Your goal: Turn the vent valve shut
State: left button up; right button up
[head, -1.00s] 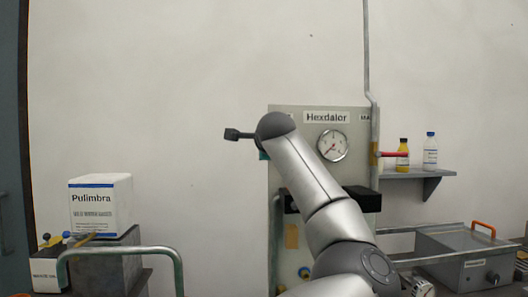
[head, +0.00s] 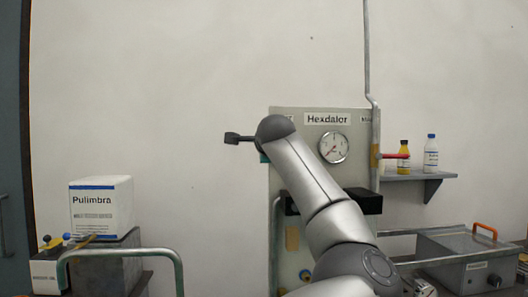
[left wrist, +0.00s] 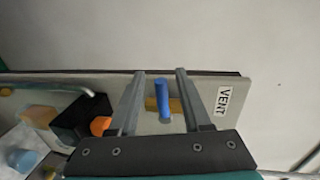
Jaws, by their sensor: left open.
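The vent valve shows in the left wrist view as a blue handle (left wrist: 162,100) on a short brass-coloured body (left wrist: 176,106), beside a white VENT label (left wrist: 223,101). The handle appears to lie crosswise to the brass body. My left gripper (left wrist: 160,73) is open, with one finger on each side of the handle and gaps to both. In the head view my left arm's wrist covers the valve and gripper. Only the end of the label (head: 290,119) shows there. My right gripper is in neither view.
The grey panel (head: 352,232) carries a Hexdalor label, a round gauge (head: 333,147) and a black box. At its right edge is a pipe with a red handle (head: 395,156). A shelf (head: 412,176) holds two bottles. A Pulimbra box (head: 101,207) stands left; wall between is clear.

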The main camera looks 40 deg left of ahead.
pick_arm(q)
jog(key=shift+s+d, duration=0.1)
jog(key=b+v, duration=0.3)
jog(key=v, duration=1.2)
jog(key=shift+b, duration=0.35)
